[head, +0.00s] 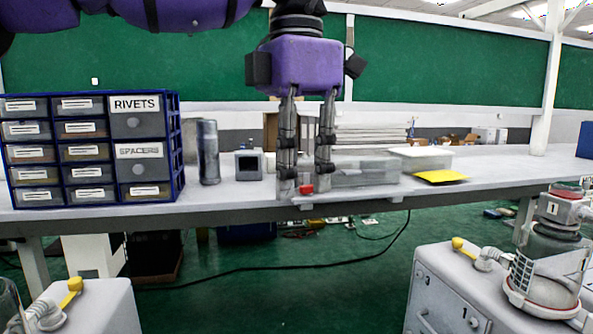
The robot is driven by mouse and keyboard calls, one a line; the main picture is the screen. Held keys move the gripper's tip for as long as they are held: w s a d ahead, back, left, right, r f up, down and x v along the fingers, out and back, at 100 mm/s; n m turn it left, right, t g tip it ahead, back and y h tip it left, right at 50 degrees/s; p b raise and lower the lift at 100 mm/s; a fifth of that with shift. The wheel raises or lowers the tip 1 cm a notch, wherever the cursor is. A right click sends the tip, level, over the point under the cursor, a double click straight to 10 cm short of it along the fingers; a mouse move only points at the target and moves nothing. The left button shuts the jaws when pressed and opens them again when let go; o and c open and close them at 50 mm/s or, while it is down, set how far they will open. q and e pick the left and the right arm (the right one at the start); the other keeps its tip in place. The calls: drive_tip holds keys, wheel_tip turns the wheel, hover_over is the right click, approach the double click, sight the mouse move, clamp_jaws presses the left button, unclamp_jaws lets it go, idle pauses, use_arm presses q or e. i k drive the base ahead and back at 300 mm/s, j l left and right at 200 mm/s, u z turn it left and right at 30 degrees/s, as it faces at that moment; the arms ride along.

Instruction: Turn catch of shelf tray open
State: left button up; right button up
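A clear shelf tray (365,172) sits on the grey bench, right of centre. A small red catch (306,189) shows at the bench's front edge, near the tray's left end. My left gripper (306,181) points straight down in front of the bench. Its two dark fingers are apart, and the red catch shows in the gap between them. I cannot tell whether a finger touches the catch. The left finger hides part of the bench, and the right finger covers the tray's left end. My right gripper is not in view.
A blue drawer cabinet (95,150), a grey cylinder (208,152) and a small grey box (249,164) stand left on the bench. A yellow sheet (440,176) lies right of the tray. Canister pump units stand at the lower left and lower right (545,262). Green floor is open between them.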

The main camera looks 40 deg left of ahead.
sight(308, 189)
drive_tip(key=i+j, duration=0.65)
drive_tip(key=i, duration=0.05)
